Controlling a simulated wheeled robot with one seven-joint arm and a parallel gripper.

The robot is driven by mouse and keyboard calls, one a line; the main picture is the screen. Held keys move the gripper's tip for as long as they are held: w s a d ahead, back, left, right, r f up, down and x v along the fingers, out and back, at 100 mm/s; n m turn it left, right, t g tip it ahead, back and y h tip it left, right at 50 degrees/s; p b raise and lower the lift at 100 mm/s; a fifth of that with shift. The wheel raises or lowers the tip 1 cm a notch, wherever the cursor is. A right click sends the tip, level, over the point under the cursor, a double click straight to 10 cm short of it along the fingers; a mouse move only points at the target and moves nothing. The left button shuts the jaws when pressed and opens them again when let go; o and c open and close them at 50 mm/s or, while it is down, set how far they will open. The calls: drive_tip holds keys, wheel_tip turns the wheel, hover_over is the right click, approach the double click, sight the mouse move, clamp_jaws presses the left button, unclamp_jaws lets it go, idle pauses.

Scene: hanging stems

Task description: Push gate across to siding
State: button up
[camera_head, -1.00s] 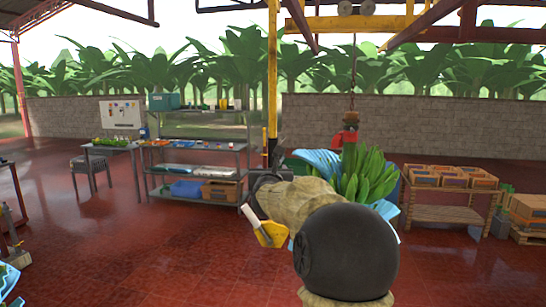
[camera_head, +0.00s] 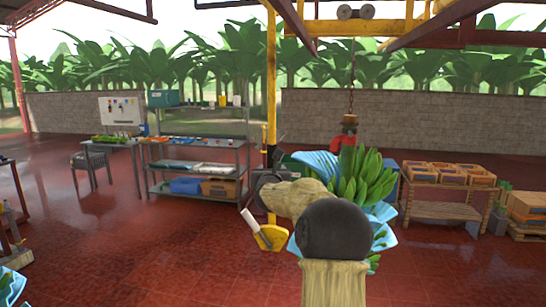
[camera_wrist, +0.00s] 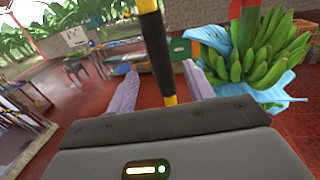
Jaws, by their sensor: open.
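In the wrist view the yellow and black pole (camera_wrist: 155,45) runs down between the two fingers of my gripper (camera_wrist: 160,72). The jaws are open around it, and I cannot tell whether either finger touches it. In the head view my gripper (camera_head: 264,165) is small and partly hidden by my arm, at the pole's lower end. I cannot make out the gate's position on the rail.
A green banana bunch (camera_head: 368,178) with blue wrapping hangs from a chain and red fitting (camera_head: 348,133), just right of my arm; it also shows in the wrist view (camera_wrist: 262,50). Metal shelves (camera_head: 195,165) stand behind left, crates (camera_head: 450,173) behind right.

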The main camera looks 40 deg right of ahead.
sight(272, 162)
drive_tip(key=p+x, duration=0.5)
drive_tip(key=x, duration=0.3)
drive_tip(key=shift+r, duration=0.15)
drive_tip(key=shift+w+d+p, duration=0.3)
drive_tip(key=shift+w+d, duration=0.05)
drive_tip(key=shift+w, duration=0.2)
drive_tip(key=shift+c, duration=0.2)
clamp_jaws()
